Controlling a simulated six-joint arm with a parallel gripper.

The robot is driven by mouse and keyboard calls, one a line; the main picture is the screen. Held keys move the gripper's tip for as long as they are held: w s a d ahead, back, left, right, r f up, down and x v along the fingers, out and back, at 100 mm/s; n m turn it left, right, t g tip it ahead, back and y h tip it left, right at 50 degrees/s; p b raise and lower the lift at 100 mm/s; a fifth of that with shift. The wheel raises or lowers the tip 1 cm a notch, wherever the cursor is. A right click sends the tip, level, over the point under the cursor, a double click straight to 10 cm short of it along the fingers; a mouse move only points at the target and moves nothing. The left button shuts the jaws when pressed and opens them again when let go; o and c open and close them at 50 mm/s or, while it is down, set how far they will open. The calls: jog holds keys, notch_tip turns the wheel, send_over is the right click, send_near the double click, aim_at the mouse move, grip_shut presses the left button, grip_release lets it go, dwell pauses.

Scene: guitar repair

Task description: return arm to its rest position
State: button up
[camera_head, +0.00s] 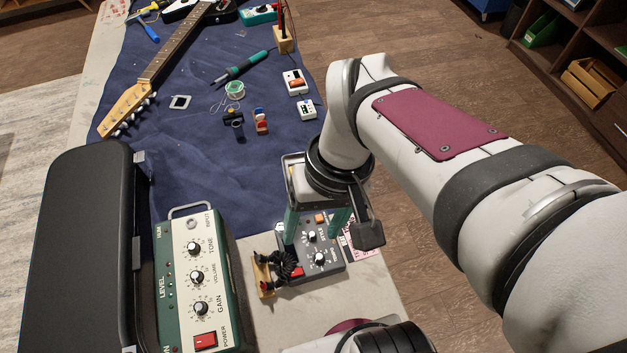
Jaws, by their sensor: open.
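My gripper (315,228) points down near the right edge of the workbench (243,242). Its two green fingers are spread apart over a dark grey box with knobs (320,262). Nothing shows held between the fingers. I cannot tell whether the fingertips touch the box. My arm comes in from the lower right and bends over the bench edge. The gripper body and wrist hide part of the box and of the cloth behind it.
A green amplifier (180,240) and a black case (75,250) stand at the left. A blue cloth (205,140) bears a guitar neck (172,50), a soldering iron (240,68), a solder spool (235,89) and small pedals (295,82). Open floor (440,60) lies to the right.

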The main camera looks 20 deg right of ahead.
jog(key=s+f+m, duration=0.1)
jog(key=s+m, duration=0.3)
jog(key=s, duration=0.2)
jog(key=shift+f+m+h, duration=0.3)
jog(key=shift+f+m, duration=0.05)
jog(key=shift+m, duration=0.05)
jog(key=shift+a, duration=0.1)
dwell(0.4)
